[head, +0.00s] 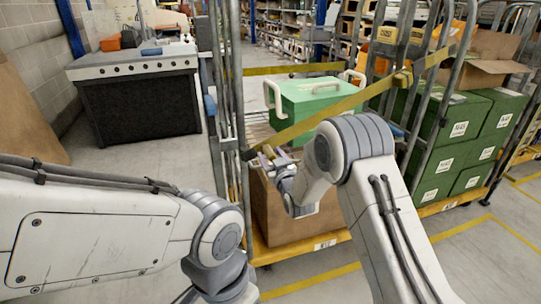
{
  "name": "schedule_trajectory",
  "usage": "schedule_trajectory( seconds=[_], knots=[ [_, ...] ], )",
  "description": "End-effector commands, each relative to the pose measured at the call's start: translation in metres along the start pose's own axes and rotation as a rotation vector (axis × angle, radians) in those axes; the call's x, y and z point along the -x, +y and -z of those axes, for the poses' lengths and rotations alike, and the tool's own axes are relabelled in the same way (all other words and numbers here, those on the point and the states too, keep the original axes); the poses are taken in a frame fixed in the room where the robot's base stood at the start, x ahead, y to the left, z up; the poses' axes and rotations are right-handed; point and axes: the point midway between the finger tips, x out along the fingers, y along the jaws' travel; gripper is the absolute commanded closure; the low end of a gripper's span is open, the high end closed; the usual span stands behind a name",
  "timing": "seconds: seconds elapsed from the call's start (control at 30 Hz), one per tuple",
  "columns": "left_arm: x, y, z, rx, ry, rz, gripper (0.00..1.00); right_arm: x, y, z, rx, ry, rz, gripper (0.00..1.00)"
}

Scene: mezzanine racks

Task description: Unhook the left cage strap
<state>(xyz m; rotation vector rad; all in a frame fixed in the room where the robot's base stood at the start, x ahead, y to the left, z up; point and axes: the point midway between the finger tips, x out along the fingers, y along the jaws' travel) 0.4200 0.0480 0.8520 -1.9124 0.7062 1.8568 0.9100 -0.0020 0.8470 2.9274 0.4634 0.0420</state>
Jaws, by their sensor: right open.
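A second yellow strap (300,69) runs nearly level behind the green case. My right gripper (268,157) is open beside the lower left end of the slanting strap; contact with it cannot be told. My left arm comes in at the lower left, and its gripper is out of frame.
The cage holds a green case (315,97) with pale handles, above a brown cardboard box (330,222). Green boxes (465,120) are stacked at the right. A dark-sided workbench (140,108) stands at the left. Grey floor (160,165) is clear between bench and cage.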

Motion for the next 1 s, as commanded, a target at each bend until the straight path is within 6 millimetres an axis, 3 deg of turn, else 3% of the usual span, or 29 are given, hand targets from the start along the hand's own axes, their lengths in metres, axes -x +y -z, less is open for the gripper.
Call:
schedule_trajectory(
  seconds=[0.3, 0.33, 0.4, 0.5, 1.0],
  knots=[
    [0.0, 0.0, 0.0, 0.0, 0.0, 0.0, 0.5, -0.0037, -0.0002, -0.0002, 0.0, -0.001, 0.0, 0.37],
    [0.0, 0.0, 0.0, 0.0, 0.0, 0.0, 0.5, -0.0037, -0.0002, -0.0002, 0.0, -0.001, 0.0, 0.41],
    [0.0, 0.0, 0.0, 0.0, 0.0, 0.0, 0.5, -0.0036, -0.0002, -0.0002, 0.0, 0.0, 0.0, 0.68],
    [0.0, 0.0, 0.0, 0.0, 0.0, 0.0, 0.5, -0.0036, -0.0003, -0.0001, 0.0, 0.0, 0.0, 1.0],
    [0.0, 0.0, 0.0, 0.0, 0.0, 0.0, 0.5, -0.0034, -0.0006, 0.0, 0.001, 0.0, 0.001, 1.0]
  ],
)
